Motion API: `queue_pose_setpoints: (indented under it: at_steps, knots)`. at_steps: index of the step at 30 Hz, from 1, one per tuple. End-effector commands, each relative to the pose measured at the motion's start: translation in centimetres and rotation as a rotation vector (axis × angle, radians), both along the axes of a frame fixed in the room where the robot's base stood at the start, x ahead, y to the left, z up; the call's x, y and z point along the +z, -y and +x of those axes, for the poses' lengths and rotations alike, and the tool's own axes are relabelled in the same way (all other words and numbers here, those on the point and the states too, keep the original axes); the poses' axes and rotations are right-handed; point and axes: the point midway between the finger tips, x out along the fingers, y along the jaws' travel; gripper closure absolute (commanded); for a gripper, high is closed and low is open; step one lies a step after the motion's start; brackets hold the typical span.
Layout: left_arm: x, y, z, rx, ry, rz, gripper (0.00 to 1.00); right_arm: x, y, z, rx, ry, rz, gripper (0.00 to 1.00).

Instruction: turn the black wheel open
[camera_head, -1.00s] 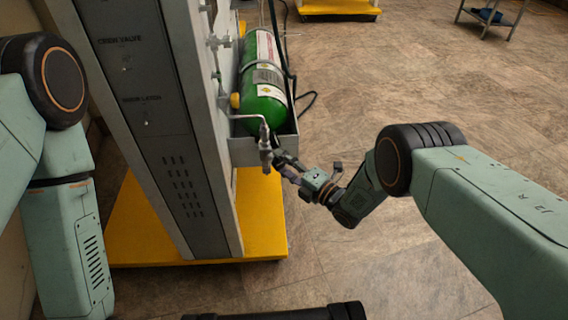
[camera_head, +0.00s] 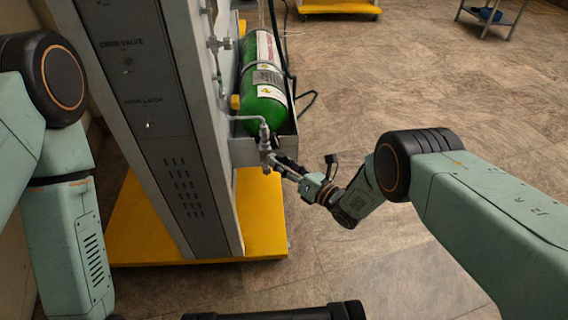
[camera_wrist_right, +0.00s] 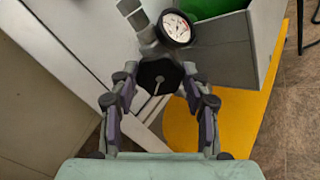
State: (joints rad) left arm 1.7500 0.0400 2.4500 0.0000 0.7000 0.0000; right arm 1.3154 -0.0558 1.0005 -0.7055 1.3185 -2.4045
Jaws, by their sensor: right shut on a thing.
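The black wheel (camera_wrist_right: 160,77) shows in the right wrist view, below a round white gauge on the metal fitting. My right gripper (camera_wrist_right: 160,88) has one finger on each side of the wheel and is shut on it. In the head view, the right gripper (camera_head: 283,163) reaches in from the right to the valve fitting (camera_head: 265,138) under the green cylinder; the wheel is hard to make out there. My left arm stands at the left edge of the head view, and its gripper is out of the picture.
The green cylinder (camera_head: 265,85) lies in a grey holder (camera_head: 251,151) on the side of a tall grey panel (camera_head: 165,150). The panel stands on a yellow base (camera_head: 262,215). Open floor lies to the right. A small cart (camera_head: 492,15) is far back.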

Motion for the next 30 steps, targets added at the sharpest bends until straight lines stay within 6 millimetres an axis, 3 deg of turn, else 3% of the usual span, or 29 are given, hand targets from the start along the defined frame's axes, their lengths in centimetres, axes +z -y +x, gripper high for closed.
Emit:
queue_pose_setpoints:
  at_steps: [12, 20, 30]
  knots:
    - [0.7, 0.0, 0.0, 0.0, 0.0, 0.0, 0.41, 0.0, 0.0, 0.0, 0.001, 0.262, -0.292, 0.84]
    - [1.2, 0.0, 0.0, 0.0, 0.0, 0.0, 0.41, 0.0, 0.0, 0.0, 0.001, 0.348, -0.387, 0.84]
    - [4.9, 0.0, 0.0, 0.0, 0.0, 0.0, 0.41, 0.2, -0.1, 0.1, 0.001, 0.436, -0.485, 0.84]
